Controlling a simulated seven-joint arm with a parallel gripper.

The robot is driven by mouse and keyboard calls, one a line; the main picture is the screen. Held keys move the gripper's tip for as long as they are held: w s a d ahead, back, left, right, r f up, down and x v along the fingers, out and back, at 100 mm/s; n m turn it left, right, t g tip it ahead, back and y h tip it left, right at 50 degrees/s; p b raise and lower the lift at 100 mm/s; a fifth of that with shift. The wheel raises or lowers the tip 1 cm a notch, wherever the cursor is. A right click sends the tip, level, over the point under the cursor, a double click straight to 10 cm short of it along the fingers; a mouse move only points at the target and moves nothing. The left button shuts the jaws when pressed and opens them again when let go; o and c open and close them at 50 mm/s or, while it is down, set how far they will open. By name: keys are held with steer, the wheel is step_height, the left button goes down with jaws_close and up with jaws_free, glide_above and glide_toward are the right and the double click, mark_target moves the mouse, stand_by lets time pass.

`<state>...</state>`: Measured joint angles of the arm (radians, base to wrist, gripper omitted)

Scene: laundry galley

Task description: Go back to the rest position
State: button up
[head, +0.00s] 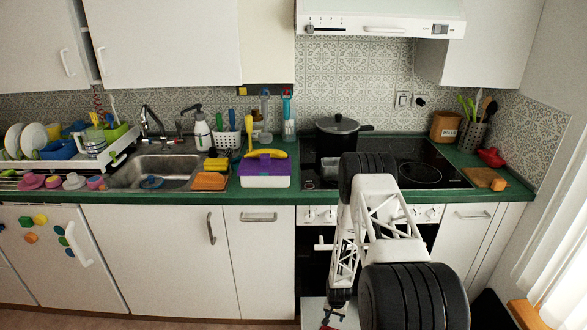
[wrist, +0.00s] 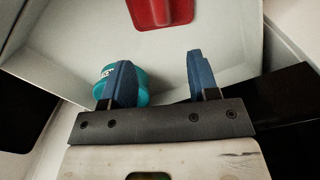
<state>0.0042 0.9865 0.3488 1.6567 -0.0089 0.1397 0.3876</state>
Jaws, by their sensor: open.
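My gripper (wrist: 157,66) is open, with its two blue fingers apart in the wrist view and nothing between them. It points into a pale, box-like space (wrist: 75,55), which looks like an open drawer. A red object (wrist: 160,8) lies beyond the fingertips, cut off by the top edge. In the head view my arm reaches down in front of the oven, and the gripper is small and low in the picture.
The green counter (head: 330,196) runs behind my arm. A black pot (head: 338,138) stands on the hob (head: 420,174), close to my arm. A purple-lidded box (head: 264,168) with a banana sits left of it. The floor shows little at the bottom left.

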steer(key=s+r+n, duration=0.1)
steer(key=s+r, duration=0.2)
steer(key=r, duration=1.5)
steer(key=s+r+t, duration=0.1)
steer(key=s+r, duration=0.1)
steer(key=r, duration=1.5)
steer(key=s+r+n, duration=0.1)
steer(key=s+r, duration=0.2)
steer(key=r, duration=1.5)
steer(key=s+r+n, duration=0.1)
steer(key=s+r, duration=1.7)
steer(key=r, duration=0.1)
steer(key=s+r, duration=0.3)
steer(key=s, duration=0.7)
steer(key=s+r+n+t, duration=0.1)
steer(key=s+r, duration=0.2)
steer(key=s, duration=0.8)
steer(key=shift+r, duration=0.25)
